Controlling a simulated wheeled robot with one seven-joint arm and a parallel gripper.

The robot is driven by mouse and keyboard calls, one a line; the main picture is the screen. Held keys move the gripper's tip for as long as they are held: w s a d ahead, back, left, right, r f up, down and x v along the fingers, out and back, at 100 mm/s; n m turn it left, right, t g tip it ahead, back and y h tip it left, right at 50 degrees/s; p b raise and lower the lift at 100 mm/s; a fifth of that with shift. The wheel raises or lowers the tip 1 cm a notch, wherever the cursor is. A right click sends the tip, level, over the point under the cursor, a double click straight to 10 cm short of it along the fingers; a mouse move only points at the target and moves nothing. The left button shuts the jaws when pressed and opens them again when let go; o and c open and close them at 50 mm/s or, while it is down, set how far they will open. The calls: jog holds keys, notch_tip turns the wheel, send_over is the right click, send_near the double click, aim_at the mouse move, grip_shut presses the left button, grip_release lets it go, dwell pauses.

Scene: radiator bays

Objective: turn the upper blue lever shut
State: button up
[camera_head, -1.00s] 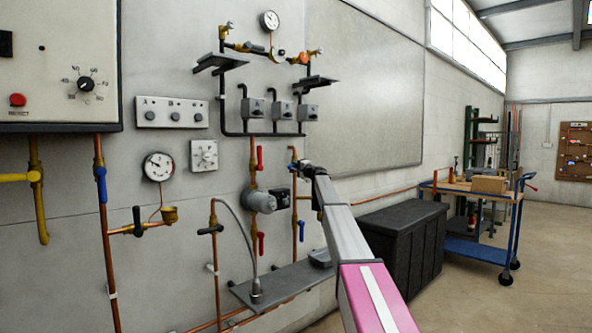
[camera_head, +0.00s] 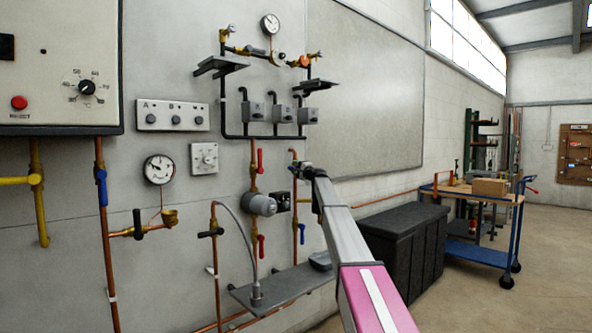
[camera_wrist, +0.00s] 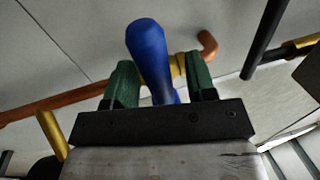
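The upper blue lever (camera_wrist: 150,50) fills the middle of the wrist view, its rounded end towards the top. It sits on a brass valve (camera_wrist: 178,66) on a copper pipe. My gripper (camera_wrist: 160,80) is open, with one green finger on each side of the lever and a small gap visible on both sides. In the head view my gripper (camera_head: 298,171) is at the right-hand copper pipe and hides most of this lever and its valve.
Red levers (camera_head: 260,160) and a grey pump (camera_head: 260,203) are close on the left. A grey shelf (camera_head: 280,285) juts out below. A black chest (camera_head: 405,250) and a blue trolley (camera_head: 475,250) stand to the right, with open floor beyond.

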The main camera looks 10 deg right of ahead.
jog(key=v, duration=1)
jog(key=shift+s+d, duration=0.2)
jog(key=shift+s, duration=0.1)
jog(key=shift+f, duration=0.15)
jog(key=s+a+f+n+g+h, duration=0.1)
jog(key=s+a+f+n+g, duration=0.15)
jog(key=s+f, duration=0.8)
jog(key=s+a+f+n+g+h, duration=0.1)
jog(key=s+a+f+n+g, duration=0.15)
jog(key=s+f, duration=0.85)
jog(key=s+a+f+n+g+h, duration=0.15)
jog(key=s+a+f+g, duration=0.35)
jog(key=f, duration=1.1)
jog(key=s+d+f+n+g+h, duration=0.1)
jog(key=s+f, duration=0.5)
jog(key=s, duration=0.7)
jog(key=s+d+f+n+g+h, duration=0.2)
jog(key=s+f, duration=0.5)
jog(key=s, duration=0.6)
jog(key=s+d+f+n+g+h, duration=0.1)
jog(key=s+d+f+g+h, duration=0.2)
jog(key=s+f, duration=0.4)
jog(key=s+d+h, duration=0.1)
jog(key=s+h, duration=0.1)
jog(key=s, duration=0.4)
jog(key=shift+d, duration=0.25)
